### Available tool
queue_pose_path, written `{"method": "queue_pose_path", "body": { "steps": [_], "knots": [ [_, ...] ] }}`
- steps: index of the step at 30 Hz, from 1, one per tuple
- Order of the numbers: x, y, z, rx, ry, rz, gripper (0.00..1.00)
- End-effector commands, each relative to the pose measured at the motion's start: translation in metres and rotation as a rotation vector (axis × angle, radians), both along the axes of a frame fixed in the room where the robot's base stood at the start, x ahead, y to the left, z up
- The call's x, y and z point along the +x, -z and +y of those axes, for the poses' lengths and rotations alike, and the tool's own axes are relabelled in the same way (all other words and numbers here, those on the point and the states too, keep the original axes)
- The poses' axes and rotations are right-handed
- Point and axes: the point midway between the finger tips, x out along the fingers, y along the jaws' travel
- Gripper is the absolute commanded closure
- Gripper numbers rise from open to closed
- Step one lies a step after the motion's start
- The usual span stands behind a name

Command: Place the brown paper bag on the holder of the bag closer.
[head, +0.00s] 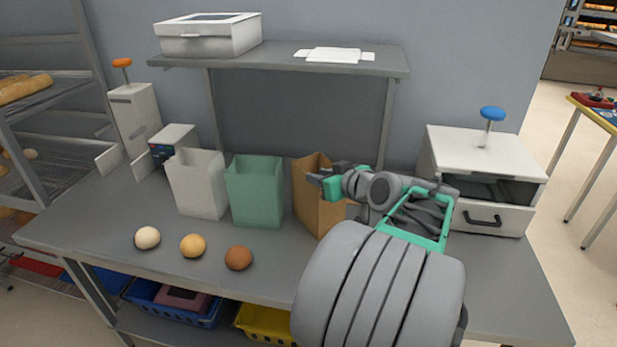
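The brown paper bag (309,197) stands upright and open-topped on the grey table, right of a green bag. My gripper (322,181) is at the bag's upper right rim, overlapping it in the picture. My arm and gripper hide part of the bag's right side. I cannot tell whether the fingers are around the rim or apart from it. At the table's left end stands a grey machine with an orange knob (134,112), which looks like the bag closer. Light plates (109,160) at its foot look like its holder, with nothing visible between them.
A white bag (198,186) and the green bag (256,193) stand between the brown bag and that machine. Three buns (193,246) lie in front. A drawer unit with a blue knob (482,180) stands right. A shelf (280,64) is above the back.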

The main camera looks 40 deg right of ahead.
Motion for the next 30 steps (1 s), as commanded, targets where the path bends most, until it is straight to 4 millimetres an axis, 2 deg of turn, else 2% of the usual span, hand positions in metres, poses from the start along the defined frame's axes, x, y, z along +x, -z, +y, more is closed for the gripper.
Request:
{"method": "queue_pose_path", "body": {
  "steps": [1, 3, 6, 11, 14, 17, 19, 21, 23, 24, 27, 30],
  "knots": [
    [-0.013, -0.003, 0.000, -0.002, 0.007, -0.001, 0.76],
    [-0.026, -0.009, 0.002, -0.002, 0.006, 0.000, 0.76],
    [-0.038, -0.015, 0.004, -0.001, 0.003, 0.001, 0.76],
    [-0.043, -0.017, 0.007, 0.001, -0.002, 0.004, 0.76],
    [-0.030, -0.009, 0.026, 0.017, -0.030, 0.046, 0.76],
    [-0.008, 0.012, 0.072, 0.049, -0.086, 0.154, 0.76],
    [0.005, 0.035, 0.122, 0.074, -0.134, 0.274, 0.76],
    [0.005, 0.057, 0.172, 0.090, -0.165, 0.402, 0.76],
    [-0.004, 0.074, 0.211, 0.097, -0.182, 0.506, 0.76],
    [-0.013, 0.083, 0.235, 0.095, -0.189, 0.570, 0.76],
    [-0.046, 0.103, 0.283, 0.082, -0.185, 0.716, 0.76],
    [-0.077, 0.115, 0.310, 0.065, -0.164, 0.816, 0.76]
  ]
}}
